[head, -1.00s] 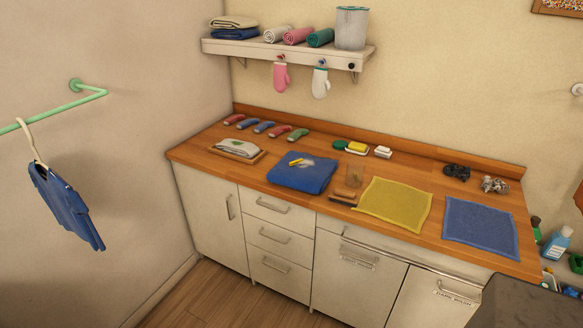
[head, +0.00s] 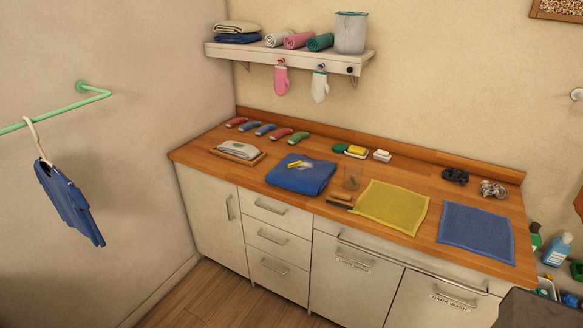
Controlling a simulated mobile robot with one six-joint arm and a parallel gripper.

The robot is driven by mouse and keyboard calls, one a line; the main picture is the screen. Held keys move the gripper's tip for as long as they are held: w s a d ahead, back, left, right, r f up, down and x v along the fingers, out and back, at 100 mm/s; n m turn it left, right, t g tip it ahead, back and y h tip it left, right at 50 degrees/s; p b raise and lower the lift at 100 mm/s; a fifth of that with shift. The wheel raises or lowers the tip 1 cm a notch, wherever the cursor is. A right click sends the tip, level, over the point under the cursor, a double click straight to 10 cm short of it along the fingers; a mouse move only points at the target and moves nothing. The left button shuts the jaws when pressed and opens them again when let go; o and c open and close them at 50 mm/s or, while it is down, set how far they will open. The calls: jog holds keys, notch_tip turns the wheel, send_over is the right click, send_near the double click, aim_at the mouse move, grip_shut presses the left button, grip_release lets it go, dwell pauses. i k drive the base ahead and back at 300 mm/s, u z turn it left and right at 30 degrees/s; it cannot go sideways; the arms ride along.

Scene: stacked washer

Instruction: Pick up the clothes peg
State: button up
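A small yellow item (head: 294,165), which looks like the clothes peg, lies on top of the folded blue towel (head: 300,182) on the wooden counter. A pale grey-white item (head: 305,163) lies against or beside it; it is too small to tell what it is or whether they touch. My gripper is not in view.
The wooden counter (head: 410,175) also bears a tray with a folded cloth (head: 239,150), rolled socks (head: 266,128), a brush (head: 339,201), a clear glass (head: 351,178), a yellow mat (head: 390,207) and a blue mat (head: 476,233). A shelf (head: 290,52) hangs above. A green rail (head: 95,92) with a hanging garment is left.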

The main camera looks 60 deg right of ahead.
aim_at(293, 165)
jog(key=z, duration=0.1)
jog(key=i, duration=0.95)
jog(key=u, duration=0.05)
